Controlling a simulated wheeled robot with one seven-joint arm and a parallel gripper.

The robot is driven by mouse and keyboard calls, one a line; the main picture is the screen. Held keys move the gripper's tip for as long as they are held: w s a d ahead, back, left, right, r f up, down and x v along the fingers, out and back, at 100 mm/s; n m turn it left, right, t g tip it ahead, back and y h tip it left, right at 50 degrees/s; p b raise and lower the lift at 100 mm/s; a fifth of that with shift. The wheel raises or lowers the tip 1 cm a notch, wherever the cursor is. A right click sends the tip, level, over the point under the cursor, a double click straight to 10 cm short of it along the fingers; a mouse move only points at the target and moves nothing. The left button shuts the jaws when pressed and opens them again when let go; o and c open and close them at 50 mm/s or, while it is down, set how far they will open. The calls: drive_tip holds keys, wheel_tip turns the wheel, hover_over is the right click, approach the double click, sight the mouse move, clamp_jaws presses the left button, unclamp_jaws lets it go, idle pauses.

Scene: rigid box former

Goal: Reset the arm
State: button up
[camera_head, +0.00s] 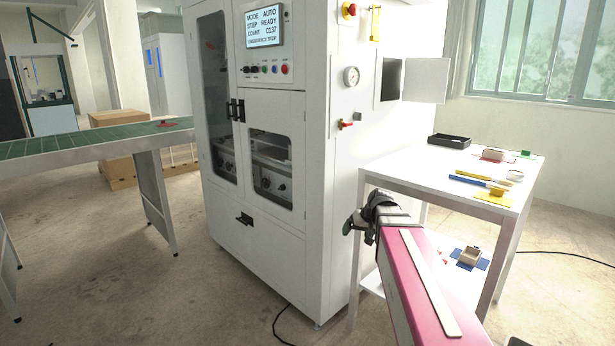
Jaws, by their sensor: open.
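My arm (430,285) reaches in from the lower right, pink with a pale strip along its top. My gripper (352,224) is at its far end, dark, in front of the white machine's right side and by the left edge of the white table. It is open, and nothing shows in it. The fingers are small and partly hidden by the wrist. The gripper appears apart from the machine and the table.
The white machine (272,238) has a screen reading AUTO and READY. The white table (440,187) holds a black tray (449,141), tools and small boxes; its lower shelf has a box on a blue mat. A green conveyor (80,142) is left.

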drive_tip(key=s+f+m+g+h, duration=0.1)
drive_tip(key=s+f+g+h, duration=0.3)
drive_tip(key=s+f, duration=1.3)
drive_tip(key=shift+d, duration=0.4)
drive_tip(key=shift+s, duration=0.1)
idle(1.5)
